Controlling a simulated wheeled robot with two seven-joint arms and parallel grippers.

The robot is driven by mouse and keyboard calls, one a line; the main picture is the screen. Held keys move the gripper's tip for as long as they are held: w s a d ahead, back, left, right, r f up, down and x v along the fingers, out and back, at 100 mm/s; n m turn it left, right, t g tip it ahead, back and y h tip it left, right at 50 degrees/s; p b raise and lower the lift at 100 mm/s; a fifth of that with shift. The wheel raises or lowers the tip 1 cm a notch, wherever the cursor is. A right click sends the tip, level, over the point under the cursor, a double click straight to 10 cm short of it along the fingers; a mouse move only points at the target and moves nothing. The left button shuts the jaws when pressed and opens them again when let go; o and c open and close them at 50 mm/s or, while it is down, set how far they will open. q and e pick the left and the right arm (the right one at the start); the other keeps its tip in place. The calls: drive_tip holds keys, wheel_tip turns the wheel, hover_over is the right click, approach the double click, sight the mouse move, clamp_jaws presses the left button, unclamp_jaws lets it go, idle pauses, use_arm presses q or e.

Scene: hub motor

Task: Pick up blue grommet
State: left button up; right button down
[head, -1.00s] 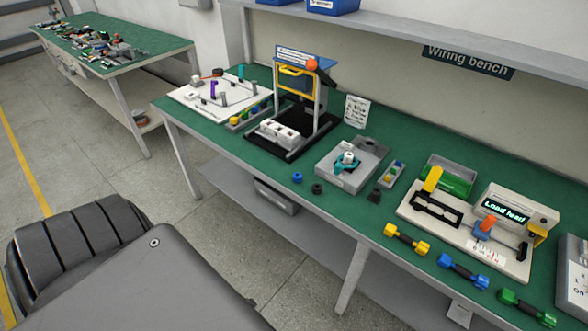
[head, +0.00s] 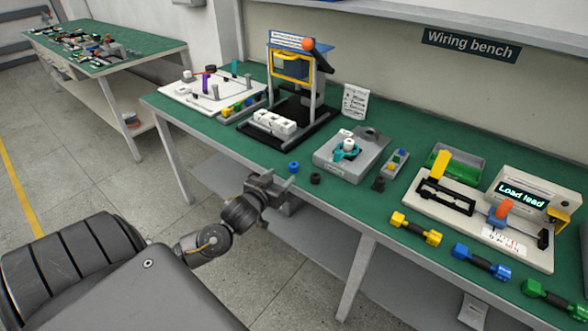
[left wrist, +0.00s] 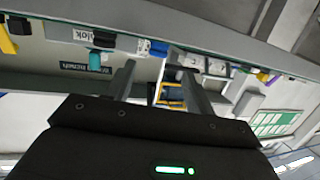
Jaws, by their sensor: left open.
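The small blue grommet (head: 293,167) lies near the front edge of the green bench top (head: 222,148) in the head view. My left gripper (head: 277,184) is open and empty at the front edge of the bench. It is just left of and nearer than the blue grommet, apart from it as far as I can tell. In the left wrist view the two fingers (left wrist: 158,75) are spread with nothing held between them. A small blue thing beyond the fingertips there may be the grommet. My right gripper is out of view.
A black grommet (head: 316,179) lies just right of the blue one. The grey fixture block (head: 333,158) and black press stand (head: 300,130) stand behind. Yellow (head: 415,229) and blue (head: 481,262) dumbbell-shaped parts lie along the front edge to the right.

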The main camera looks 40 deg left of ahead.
sight(291, 168)
use_arm(q)
drive_tip(key=x, duration=0.4)
drive_tip(key=shift+w+f, duration=0.1)
drive_tip(key=shift+w+a, duration=0.1)
drive_tip(key=shift+w, duration=0.05)
drive_tip(key=x, duration=0.4)
drive_tip(key=shift+w+p, duration=0.35)
drive_tip(key=shift+w, duration=0.05)
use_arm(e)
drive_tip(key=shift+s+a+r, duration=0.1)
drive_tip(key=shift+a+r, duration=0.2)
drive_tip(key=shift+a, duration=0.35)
use_arm(q)
drive_tip(key=shift+c, duration=0.4)
drive_tip(key=c, duration=0.9)
drive_tip(key=shift+c, duration=0.2)
